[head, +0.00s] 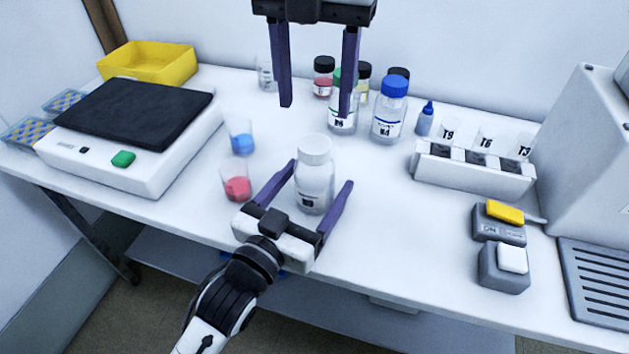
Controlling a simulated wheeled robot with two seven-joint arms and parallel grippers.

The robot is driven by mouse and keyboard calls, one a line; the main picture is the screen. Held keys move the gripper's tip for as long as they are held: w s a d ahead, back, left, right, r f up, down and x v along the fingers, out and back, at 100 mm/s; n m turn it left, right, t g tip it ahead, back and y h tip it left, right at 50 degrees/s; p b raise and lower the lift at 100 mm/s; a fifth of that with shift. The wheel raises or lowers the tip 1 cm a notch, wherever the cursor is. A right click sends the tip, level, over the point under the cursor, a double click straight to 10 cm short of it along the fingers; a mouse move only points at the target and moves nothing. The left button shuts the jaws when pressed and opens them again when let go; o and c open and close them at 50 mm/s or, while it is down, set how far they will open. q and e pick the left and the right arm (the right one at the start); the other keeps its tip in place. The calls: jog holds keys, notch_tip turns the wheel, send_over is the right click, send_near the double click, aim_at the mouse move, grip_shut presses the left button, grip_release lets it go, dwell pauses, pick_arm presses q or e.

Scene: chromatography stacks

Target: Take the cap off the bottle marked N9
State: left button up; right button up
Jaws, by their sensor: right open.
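A white bottle with a white cap (315,149) stands near the front middle of the table; the small mark low on its body (316,183) is too small to read. My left gripper (324,172) comes from below, with one finger on each side of this bottle; I cannot tell if they press on it. My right gripper (315,110) hangs from the top, open and empty, its fingers apart above and behind the white bottle. Behind it stand a blue-capped bottle (389,118) and a green-capped bottle (342,122), partly hidden by a right finger; their marks are not clearly legible.
Small bottles (323,78) stand at the back. Beakers with blue (242,143) and red (237,188) contents stand left of the white bottle. A balance (110,165) and yellow tray (147,62) are left. A rack (470,174) and button boxes (503,267) are right.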

aim_at(315, 143)
pick_arm(q)
grip_shut()
pick_arm(e)
jog(key=m, duration=1.3)
jog(key=shift+m, duration=0.3)
jog(key=shift+f, duration=4)
jog(key=shift+c, duration=0.5)
